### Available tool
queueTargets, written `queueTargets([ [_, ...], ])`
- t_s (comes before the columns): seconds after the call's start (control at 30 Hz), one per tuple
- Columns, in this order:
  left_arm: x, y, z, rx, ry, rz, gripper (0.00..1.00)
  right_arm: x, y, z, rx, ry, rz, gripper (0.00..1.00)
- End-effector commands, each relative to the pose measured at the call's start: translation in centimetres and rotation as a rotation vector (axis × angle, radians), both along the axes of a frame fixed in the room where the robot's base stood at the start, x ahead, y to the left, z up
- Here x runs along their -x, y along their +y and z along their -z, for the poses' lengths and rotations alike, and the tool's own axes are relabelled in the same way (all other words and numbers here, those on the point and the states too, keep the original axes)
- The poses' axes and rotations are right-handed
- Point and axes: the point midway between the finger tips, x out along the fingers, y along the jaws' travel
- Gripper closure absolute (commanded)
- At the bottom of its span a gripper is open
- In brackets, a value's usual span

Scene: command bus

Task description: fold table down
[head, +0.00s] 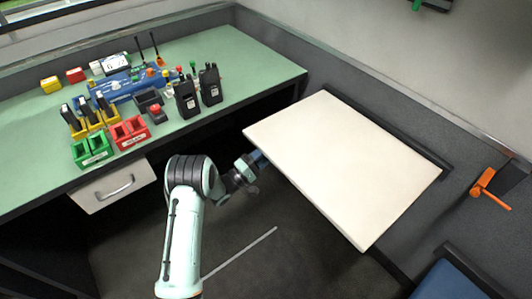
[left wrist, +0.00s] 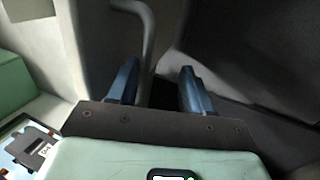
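The folding table (head: 345,160) is a white panel that stands out level from the grey wall at the right of the head view. My left gripper (head: 258,158) is at the table's left edge, and its blue fingertips are partly hidden by the table edge. In the left wrist view my left gripper (left wrist: 160,74) has its two blue fingers apart. A curved grey bar (left wrist: 147,45) shows between or just beyond them; I cannot tell whether it lies within the grip. The table's underside and support are hidden in the head view. My right gripper is not in view.
A green desk (head: 250,72) at the left holds two black radios (head: 198,90), red, green and yellow bins and other items. A drawer (head: 115,186) is below it. An orange lever (head: 485,184) is on the right wall. A blue seat (head: 448,282) is at the bottom right.

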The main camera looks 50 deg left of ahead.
Motion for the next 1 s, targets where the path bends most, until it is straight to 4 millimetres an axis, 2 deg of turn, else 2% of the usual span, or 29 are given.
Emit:
queueTargets([
  [0.03, 0.0, -0.2, 0.7, 0.007, 0.017, 0.003, 0.63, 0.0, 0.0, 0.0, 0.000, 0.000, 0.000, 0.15],
  [0.13, 0.6, 0.0, 0.9, 0.008, 0.019, 0.001, 0.63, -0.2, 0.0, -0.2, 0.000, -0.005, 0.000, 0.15],
  [0.23, 1.9, 0.2, 1.3, 0.009, 0.022, -0.002, 0.63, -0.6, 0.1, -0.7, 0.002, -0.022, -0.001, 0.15],
  [0.5, 7.7, 0.6, 2.8, 0.007, 0.014, -0.004, 0.63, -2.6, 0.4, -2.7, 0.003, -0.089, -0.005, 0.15],
  [0.7, 11.1, 0.8, 3.8, 0.003, 0.006, -0.001, 0.63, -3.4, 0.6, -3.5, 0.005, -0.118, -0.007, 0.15],
  [0.83, 12.2, 0.9, 4.1, 0.002, 0.002, 0.001, 0.63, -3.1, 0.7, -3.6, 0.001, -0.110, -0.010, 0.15],
  [1.0, 12.7, 0.9, 4.2, 0.000, 0.000, 0.001, 0.63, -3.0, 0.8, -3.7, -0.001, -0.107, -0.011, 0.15],
])
